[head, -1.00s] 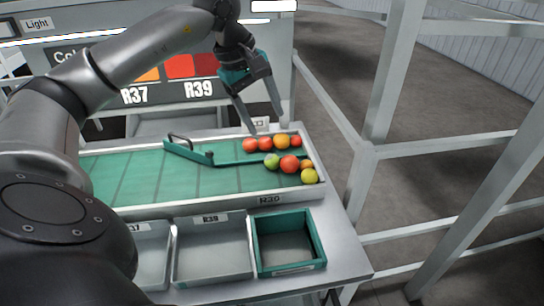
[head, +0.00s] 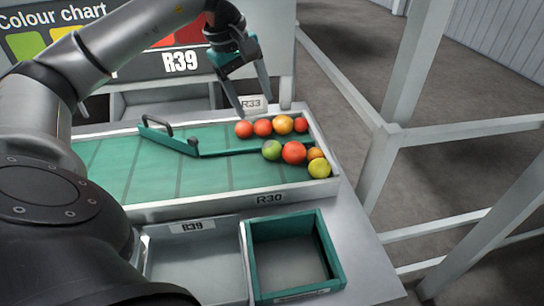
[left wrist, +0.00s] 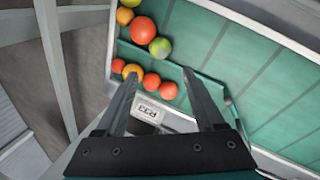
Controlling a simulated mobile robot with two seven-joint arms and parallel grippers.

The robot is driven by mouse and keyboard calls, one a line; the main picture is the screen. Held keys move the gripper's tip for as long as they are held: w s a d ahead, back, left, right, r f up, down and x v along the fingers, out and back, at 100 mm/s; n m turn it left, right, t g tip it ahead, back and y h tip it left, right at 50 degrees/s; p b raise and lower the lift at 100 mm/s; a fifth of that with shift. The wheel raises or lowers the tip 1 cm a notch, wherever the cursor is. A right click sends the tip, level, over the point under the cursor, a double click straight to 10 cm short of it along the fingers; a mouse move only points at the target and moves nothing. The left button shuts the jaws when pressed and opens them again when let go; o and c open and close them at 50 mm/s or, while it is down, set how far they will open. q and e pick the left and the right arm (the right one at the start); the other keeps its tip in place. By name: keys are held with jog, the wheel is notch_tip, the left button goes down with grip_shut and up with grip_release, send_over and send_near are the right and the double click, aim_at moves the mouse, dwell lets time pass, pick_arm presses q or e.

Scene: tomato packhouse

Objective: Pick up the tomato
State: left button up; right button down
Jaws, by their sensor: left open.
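Several tomatoes lie at the right end of the green sorting tray (head: 225,175). A back row has a left red tomato (head: 244,129), another red one (head: 263,127), an orange one (head: 283,124) and a right red one (head: 301,125). In front are a green one (head: 272,150), a larger red one (head: 294,153), a small orange one (head: 316,154) and a yellow one (head: 319,168). My left gripper (head: 254,106) is open and empty near the back row. In the left wrist view, red tomatoes (left wrist: 151,82) (left wrist: 169,90) show between its fingers. My right gripper is not in view.
A green bar with a handle (head: 170,138) runs between the tomato rows. A green-rimmed bin (head: 330,262) and a grey bin (head: 195,265) stand in front. An R33 label (head: 251,103) is behind the tray. White frame posts (head: 385,150) stand at right.

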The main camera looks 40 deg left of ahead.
pick_arm(q)
jog(key=b, duration=0.2)
send_over(270, 144)
jog(key=s, duration=0.2)
notch_tip(270, 144, down, 9)
jog(key=shift+w+f, duration=0.25)
jog(key=shift+f, duration=0.25)
jog(key=shift+w+f, duration=0.1)
jog(key=shift+f, duration=0.2)
jog(key=x, duration=0.4)
jog(key=shift+w+a+f+b, duration=0.1)
jog(key=shift+a+f+b, duration=0.05)
jog(key=shift+b, duration=0.25)
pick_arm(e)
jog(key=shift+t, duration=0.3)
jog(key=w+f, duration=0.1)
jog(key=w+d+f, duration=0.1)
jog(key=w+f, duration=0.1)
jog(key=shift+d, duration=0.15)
pick_arm(q)
jog(key=shift+c, duration=0.3)
jog(key=c, duration=0.5)
